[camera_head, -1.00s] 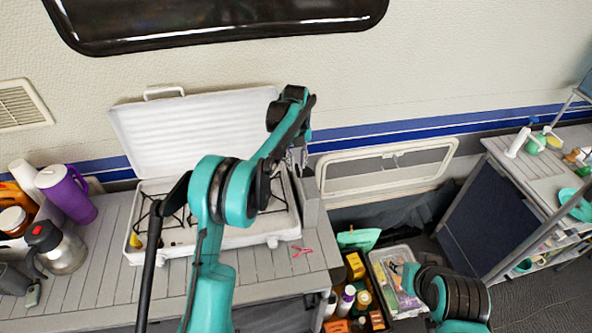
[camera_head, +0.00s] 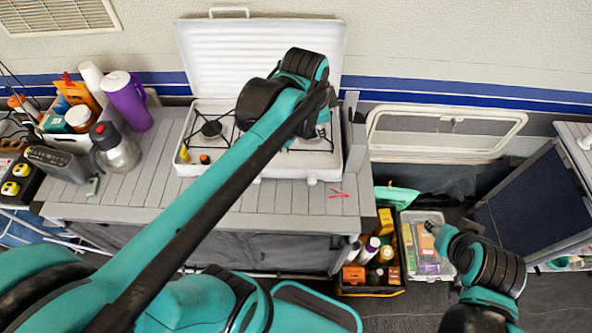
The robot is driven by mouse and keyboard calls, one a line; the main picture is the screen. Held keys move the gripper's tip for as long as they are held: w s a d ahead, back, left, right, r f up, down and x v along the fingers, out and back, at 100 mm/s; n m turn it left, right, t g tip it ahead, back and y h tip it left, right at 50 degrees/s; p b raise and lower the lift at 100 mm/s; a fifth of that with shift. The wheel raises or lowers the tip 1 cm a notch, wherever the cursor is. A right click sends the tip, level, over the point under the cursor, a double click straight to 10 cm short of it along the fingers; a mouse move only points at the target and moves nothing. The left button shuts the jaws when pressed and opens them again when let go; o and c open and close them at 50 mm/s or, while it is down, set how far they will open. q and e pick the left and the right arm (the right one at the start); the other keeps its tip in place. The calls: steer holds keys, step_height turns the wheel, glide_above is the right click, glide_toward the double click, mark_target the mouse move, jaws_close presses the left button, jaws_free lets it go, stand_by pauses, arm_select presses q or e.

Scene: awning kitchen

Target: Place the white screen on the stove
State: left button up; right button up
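The white stove (camera_head: 250,170) stands on the grey slatted counter, with its ribbed white lid (camera_head: 210,60) raised against the wall. I cannot tell for certain which thing is the white screen; a pale upright panel (camera_head: 353,150) stands at the stove's right side. My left arm reaches across the counter, over the stove. Its gripper (camera_head: 326,132) is near the stove's right rear, mostly hidden behind my arm, so its fingers cannot be made out.
A purple jug (camera_head: 127,105), a steel kettle (camera_head: 117,155) and several bottles crowd the counter's left. Red pliers-like tool (camera_head: 339,194) lies at the front right. A black crate (camera_head: 372,290) and clear box (camera_head: 428,270) stand on the floor. A white-framed hatch (camera_head: 445,130) is right of the stove.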

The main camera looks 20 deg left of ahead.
arm_select(q)
steer(key=s+f+n+t, duration=0.2)
steer(key=s+f+n, duration=0.3)
steer(key=s+n, duration=0.5)
steer(key=shift+s+a+f+n, duration=0.3)
steer(key=shift+s+a+f, duration=0.1)
steer(key=shift+s, duration=0.5)
step_height(320, 180, down, 7)
steer(key=b, duration=0.7)
stand_by(0.5)
